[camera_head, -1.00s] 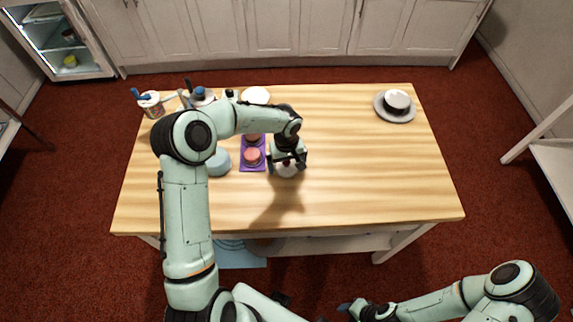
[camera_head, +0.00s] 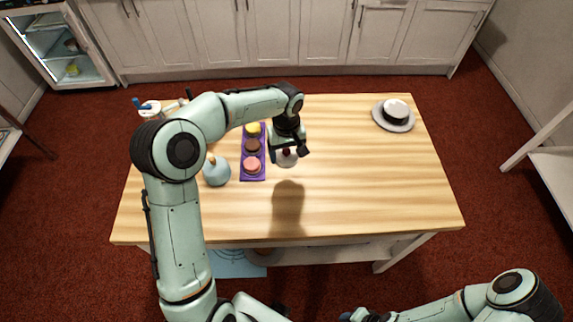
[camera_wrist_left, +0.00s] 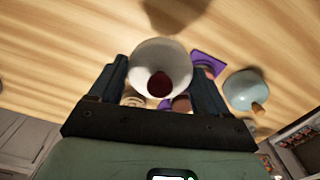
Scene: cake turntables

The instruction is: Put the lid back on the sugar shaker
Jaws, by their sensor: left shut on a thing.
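My left gripper (camera_head: 287,150) is shut on a white rounded piece (camera_head: 286,160) with a dark red knob, which looks like the lid. In the left wrist view this white piece (camera_wrist_left: 147,55) sits between the two fingers, its knob facing the camera. The piece is above the table, with a shadow in front of it. I cannot tell for sure which thing is the sugar shaker; part of the table's back left is hidden by my left arm. My right gripper (camera_head: 358,315) is only partly visible at the bottom edge, its jaws unclear.
A purple tray (camera_head: 243,178) with round coloured cakes lies just left of the gripper. A light blue round vessel (camera_head: 217,173) with a brown tip stands further left. A grey plate with a black-and-white thing (camera_head: 396,113) stands far right. The table's (camera_head: 370,190) middle and right are clear.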

